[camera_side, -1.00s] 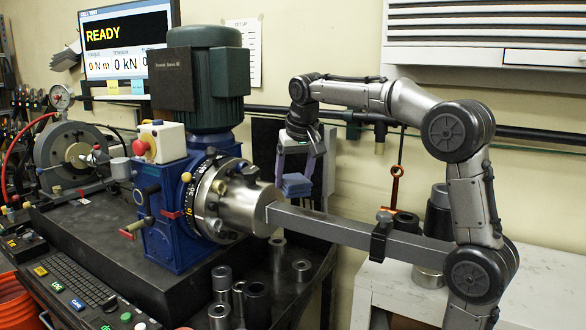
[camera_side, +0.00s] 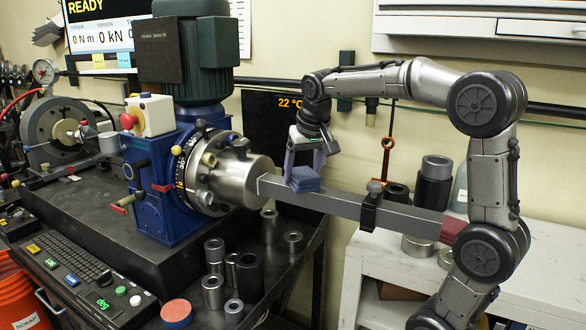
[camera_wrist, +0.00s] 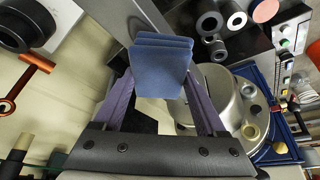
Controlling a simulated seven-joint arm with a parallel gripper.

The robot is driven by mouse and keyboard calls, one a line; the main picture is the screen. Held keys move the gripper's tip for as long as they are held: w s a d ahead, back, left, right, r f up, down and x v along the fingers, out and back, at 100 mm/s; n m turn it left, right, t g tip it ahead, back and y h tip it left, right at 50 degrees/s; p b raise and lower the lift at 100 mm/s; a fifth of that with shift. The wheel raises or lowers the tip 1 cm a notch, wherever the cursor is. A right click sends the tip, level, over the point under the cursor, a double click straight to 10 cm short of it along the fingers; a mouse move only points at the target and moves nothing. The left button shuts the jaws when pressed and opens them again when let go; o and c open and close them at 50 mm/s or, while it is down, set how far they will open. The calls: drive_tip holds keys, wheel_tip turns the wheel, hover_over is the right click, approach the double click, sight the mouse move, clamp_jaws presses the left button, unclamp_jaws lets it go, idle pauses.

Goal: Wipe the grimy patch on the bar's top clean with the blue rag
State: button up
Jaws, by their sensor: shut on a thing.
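The grey bar (camera_side: 345,205) runs from the steel chuck (camera_side: 243,180) out to the right. My gripper (camera_side: 304,168) points down above the bar's chuck end and is shut on the folded blue rag (camera_side: 305,180). The rag's lower edge meets the bar's top in the side view; whether it presses there I cannot tell. In the wrist view the rag (camera_wrist: 162,65) sits between the fingers of my gripper (camera_wrist: 160,85). I cannot make out the grimy patch; the rag hides part of the bar's top.
A black clamp with a knob (camera_side: 372,205) sits on the bar to the right of the rag. A red band (camera_side: 452,230) marks the bar's far right. Several metal sockets (camera_side: 213,290) stand below the bar. A red-orange wrench (camera_side: 388,150) hangs on the wall behind.

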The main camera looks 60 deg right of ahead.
sight(328, 189)
drive_tip(key=shift+s+f, duration=0.1)
drive_tip(key=shift+s, duration=3.45)
drive_tip(key=shift+w, duration=5.9)
drive_tip(key=shift+w+r, duration=0.15)
drive_tip(key=shift+r, duration=0.05)
wheel_tip(328, 189, up, 8)
